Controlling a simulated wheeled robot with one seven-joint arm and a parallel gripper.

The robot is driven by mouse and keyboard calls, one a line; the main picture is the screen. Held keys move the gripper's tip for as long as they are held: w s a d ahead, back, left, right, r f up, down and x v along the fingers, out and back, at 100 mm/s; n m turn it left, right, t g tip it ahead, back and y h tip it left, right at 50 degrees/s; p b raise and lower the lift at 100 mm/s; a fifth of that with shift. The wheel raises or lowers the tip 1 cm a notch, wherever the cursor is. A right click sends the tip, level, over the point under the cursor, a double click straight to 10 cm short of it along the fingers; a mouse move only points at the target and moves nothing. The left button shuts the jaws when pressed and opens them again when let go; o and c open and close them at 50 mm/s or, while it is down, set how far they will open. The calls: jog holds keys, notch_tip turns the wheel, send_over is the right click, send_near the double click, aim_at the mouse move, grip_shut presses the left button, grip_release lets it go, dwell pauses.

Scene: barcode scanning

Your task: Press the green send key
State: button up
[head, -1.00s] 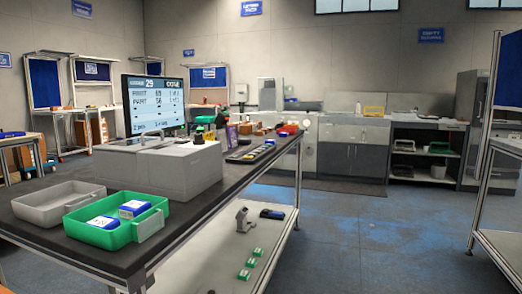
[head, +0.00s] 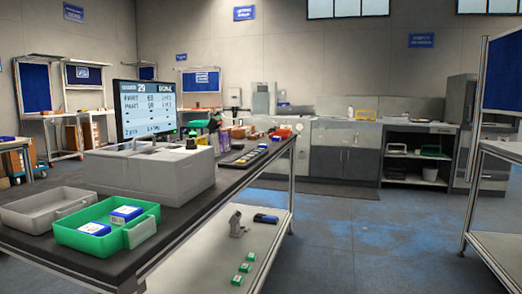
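I cannot make out a green send key in the head view. A monitor (head: 147,109) stands on the dark bench, showing the number 29 and lines of text too blurred to read fully. A grey box-shaped unit (head: 150,172) sits in front of it. Dark flat items with small coloured parts (head: 250,153) lie along the bench's right edge, too small to tell apart. A green tray (head: 105,243) at the near end holds two blue and white boxes (head: 125,214). My gripper is not in view.
A grey tray (head: 38,212) sits left of the green one. The shelf (head: 205,262) under the bench holds a scanner-like grey item (head: 236,222) and small green boxes (head: 244,267). The floor (head: 345,235) right of the bench is clear up to a metal rack (head: 470,160).

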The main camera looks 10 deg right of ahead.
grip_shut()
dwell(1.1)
